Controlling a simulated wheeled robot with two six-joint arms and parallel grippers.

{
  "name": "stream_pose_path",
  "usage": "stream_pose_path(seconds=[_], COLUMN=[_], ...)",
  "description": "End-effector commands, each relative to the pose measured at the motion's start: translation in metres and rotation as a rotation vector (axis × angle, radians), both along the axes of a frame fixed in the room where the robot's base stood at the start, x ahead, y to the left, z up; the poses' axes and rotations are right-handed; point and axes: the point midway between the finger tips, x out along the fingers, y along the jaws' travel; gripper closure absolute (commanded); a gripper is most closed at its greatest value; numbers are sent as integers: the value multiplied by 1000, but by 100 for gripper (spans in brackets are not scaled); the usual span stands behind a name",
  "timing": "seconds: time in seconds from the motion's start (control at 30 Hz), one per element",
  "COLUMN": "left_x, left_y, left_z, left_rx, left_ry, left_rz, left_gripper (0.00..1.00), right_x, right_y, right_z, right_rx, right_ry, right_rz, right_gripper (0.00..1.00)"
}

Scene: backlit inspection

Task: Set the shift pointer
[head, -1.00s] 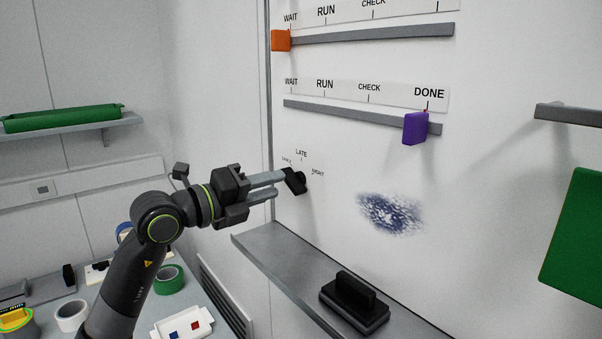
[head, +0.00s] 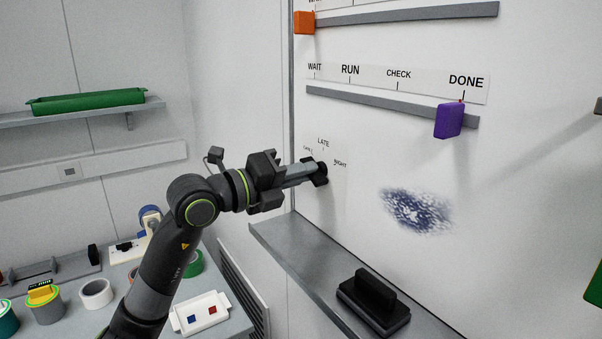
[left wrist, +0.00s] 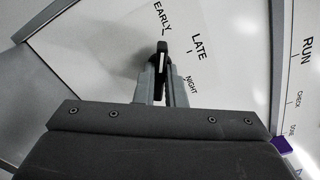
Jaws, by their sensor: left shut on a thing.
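The shift pointer (head: 321,172) is a small black bar knob on the white board, under the printed labels EARLY, LATE (head: 323,142) and NIGHT (head: 340,163). My left gripper (head: 316,173) is shut on it from the left in the head view, and the fingers hide part of it. In the left wrist view the pointer (left wrist: 162,58), with a white line, stands between the two fingertips (left wrist: 160,82). Its upper end in that view lies close to the EARLY label (left wrist: 164,18), away from LATE (left wrist: 199,47) and NIGHT (left wrist: 190,85). My right gripper is in neither view.
A grey ledge (head: 290,248) below the pointer holds a black eraser-like block (head: 374,300). Above are slide rails with a purple slider (head: 449,121) at DONE and an orange slider (head: 304,22). A side table at lower left bears tape rolls and a white tray (head: 202,315).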

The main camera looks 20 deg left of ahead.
Motion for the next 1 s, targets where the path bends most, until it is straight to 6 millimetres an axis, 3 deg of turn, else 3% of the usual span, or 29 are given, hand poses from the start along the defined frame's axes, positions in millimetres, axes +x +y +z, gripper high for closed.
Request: stream_pose_path(seconds=[0.37, 1.0], left_x=[0, -1], left_y=[0, -1], left_z=[-2, -2], left_rx=[79, 528], left_ry=[-64, -418], left_rz=[1, 4], left_gripper=[100, 100], right_x=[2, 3], right_y=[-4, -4], right_z=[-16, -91], right_rx=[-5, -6], right_ry=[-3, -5], right_rz=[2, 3], right_gripper=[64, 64])
